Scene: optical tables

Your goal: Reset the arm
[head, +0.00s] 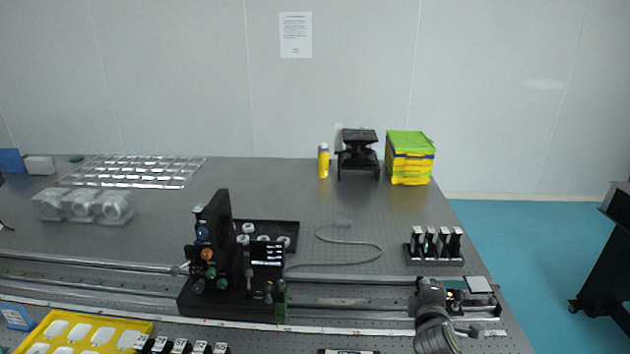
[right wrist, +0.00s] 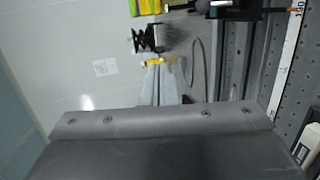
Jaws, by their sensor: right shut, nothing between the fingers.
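My right gripper (right wrist: 159,68) shows in the right wrist view as two pale grey fingers close together, shut with nothing between them. In the head view my dark grey right arm stands over the rail at the lower right, by a small mount with a light plate (head: 479,285); its fingertips cannot be made out there. My left gripper is not in view.
A black optical assembly with knobs (head: 222,265) stands on the rail at centre. A black holder with upright plates (head: 434,245) is right. A yellow bottle (head: 323,161), black lab jack (head: 358,155) and stacked boxes (head: 410,160) stand at the back. A yellow tray (head: 80,335) is front left.

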